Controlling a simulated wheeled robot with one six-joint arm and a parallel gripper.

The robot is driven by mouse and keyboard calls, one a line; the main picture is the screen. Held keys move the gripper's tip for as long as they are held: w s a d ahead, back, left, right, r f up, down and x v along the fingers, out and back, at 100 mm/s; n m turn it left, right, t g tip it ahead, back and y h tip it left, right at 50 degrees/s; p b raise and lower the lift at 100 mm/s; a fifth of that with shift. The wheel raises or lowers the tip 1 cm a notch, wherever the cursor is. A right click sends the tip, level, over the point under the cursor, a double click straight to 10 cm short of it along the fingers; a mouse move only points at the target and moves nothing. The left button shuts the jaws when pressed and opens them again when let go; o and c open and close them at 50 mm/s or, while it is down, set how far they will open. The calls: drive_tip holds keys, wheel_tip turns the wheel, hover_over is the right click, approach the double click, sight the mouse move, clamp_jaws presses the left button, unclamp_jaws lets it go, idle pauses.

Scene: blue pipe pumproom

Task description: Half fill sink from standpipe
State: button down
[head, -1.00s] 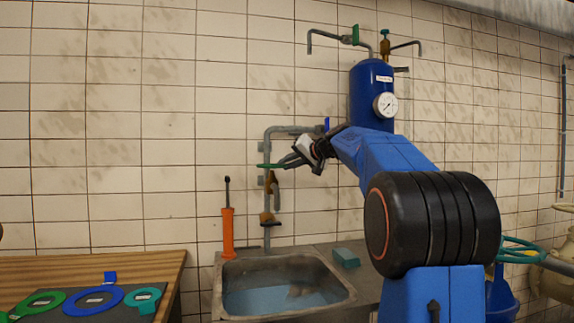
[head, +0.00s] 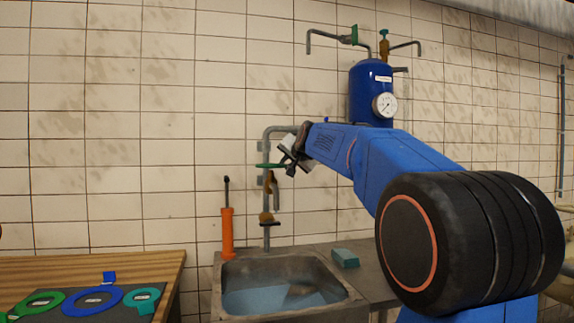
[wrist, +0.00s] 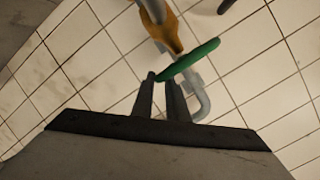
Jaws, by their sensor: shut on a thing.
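The sink (head: 235,268) is a grey metal basin with bluish water (head: 262,300) in it and a brownish object (head: 300,289) at the water. My gripper (head: 290,167) is at the right side of the handwheel. The spout outlet above the sink shows no clear stream.
An orange pump (head: 227,233) stands at the sink's back left. A teal block (head: 345,258) lies on the counter right of it. A wooden table (head: 150,262) with coloured rings is at left. A blue tank with a gauge (head: 385,105) hangs behind my arm.

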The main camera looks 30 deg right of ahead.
sight(273, 166)
drive_tip(key=shift+s+a+f+m+g+h, duration=0.15)
drive_tip(key=shift+a+m+g+h, duration=0.1)
drive_tip(key=shift+m+h, duration=0.35)
drive_tip(key=shift+s+a+f+m+g+h, duration=0.1)
drive_tip(key=shift+a+m+g+h, duration=0.1)
drive_tip(key=shift+m+h, duration=0.35)
drive_tip(key=shift+s+a+f+m+g+h, duration=0.2)
drive_tip(key=shift+m+h, duration=0.25)
drive_tip(key=shift+h, duration=0.3)
drive_tip(key=shift+s+a+r+m+g+h, duration=0.1)
drive_tip(key=shift+a+m+g+h, duration=0.25)
drive_tip(key=shift+m+g+h, duration=0.3)
drive_tip(key=shift+s+a+m+g+h, duration=0.1)
drive_tip(key=shift+a+m+g+h, duration=0.3)
drive_tip(key=shift+m+h, duration=0.4)
drive_tip(key=m+g+h, duration=0.1)
drive_tip(key=a+m+g+h, duration=0.1)
drive_tip(key=m, duration=0.1)
drive_tip(key=shift+a+g+h, duration=0.25)
drive_tip(key=shift+a+g, duration=0.05)
drive_tip(key=shift+g, duration=0.1)
drive_tip(key=shift+a+m+g+h, duration=0.35)
drive_tip(key=shift+m+g, duration=0.3)
drive_tip(key=shift+g, duration=0.15)
drive_tip(key=shift+a+m+g+h, duration=0.2)
drive_tip(key=shift+m+g+h, duration=0.1)
drive_tip(key=shift+m+g, duration=0.45)
drive_tip(key=shift+a+m+g+h, duration=0.35)
drive_tip(key=shift+m+g, duration=0.2)
drive_tip(key=shift+g, duration=0.3)
